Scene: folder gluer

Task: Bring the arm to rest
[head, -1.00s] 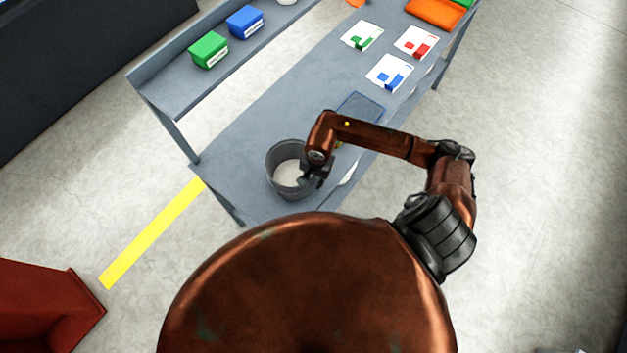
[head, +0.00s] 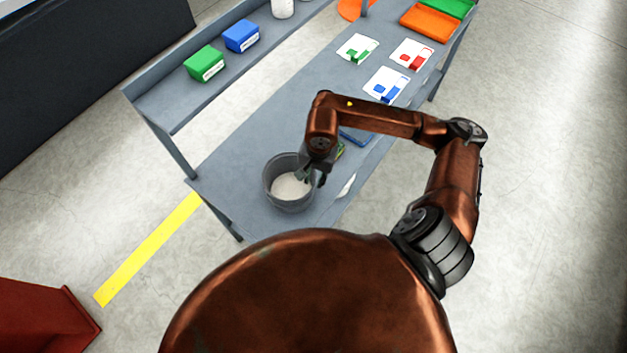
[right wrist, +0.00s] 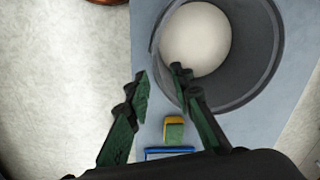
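My right arm reaches over the grey table (head: 240,160) from the right in the head view. Its gripper (head: 312,181) hangs at the right rim of a grey bucket (head: 268,182). One finger overlaps the rim of the bucket (right wrist: 262,78), whose inside shows a pale round floor. I cannot tell whether that finger touches the rim. My left gripper is not in view.
A yellow and green block (right wrist: 173,130) lies beside the bucket, near a blue edge (right wrist: 168,152). White cards with green (head: 357,48), red (head: 411,55) and blue (head: 386,85) pieces lie farther along. Green (head: 204,63) and blue (head: 241,36) boxes stand on the raised shelf.

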